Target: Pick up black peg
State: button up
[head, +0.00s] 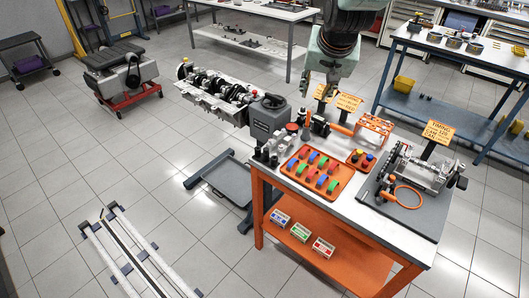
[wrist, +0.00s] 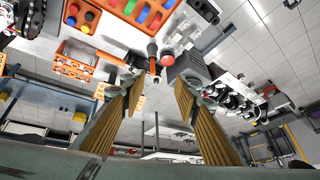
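A small orange tray (head: 374,166) holding several coloured pegs sits on the workbench, right of a larger orange tray. It also shows at the upper left of the wrist view (wrist: 97,28). Yellow, red and blue tops can be made out there; I cannot pick out a black peg with certainty. My gripper (head: 319,88) hangs above the back of the bench, well clear of the small tray. In the wrist view its two fingers (wrist: 161,76) stand wide apart with nothing held between them.
The large orange tray (head: 298,177) holds several coloured pieces. A grey machine (head: 268,117), an orange rack (head: 375,126) and label signs (head: 438,131) stand around it on the bench. An engine fixture (head: 425,172) fills the right end. A crankshaft block (head: 212,90) stands behind left.

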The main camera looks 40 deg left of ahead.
jog(key=s+a+f+n+g+h, duration=0.1)
jog(key=s+a+f+n, duration=0.2)
jog(key=s+a+f, duration=0.6)
jog(key=s+f+p, duration=0.1)
jog(key=s+f, duration=0.2)
jog(key=shift+s+f+n+g, duration=0.15)
jog(key=shift+f+n+g, duration=0.15)
jog(key=shift+f, duration=0.05)
jog(key=shift+a+f, duration=0.1)
jog(key=b, duration=0.1)
send_over(266, 149)
jog(key=s+d, duration=0.2)
notch_tip(266, 149, down, 8)
jog(key=shift+w+a, duration=0.15)
jog(key=shift+w, duration=0.05)
jog(key=shift+b+x, duration=0.35)
jog(key=shift+x, duration=2.15)
jog(key=shift+a, duration=0.1)
jog(key=c, duration=0.9)
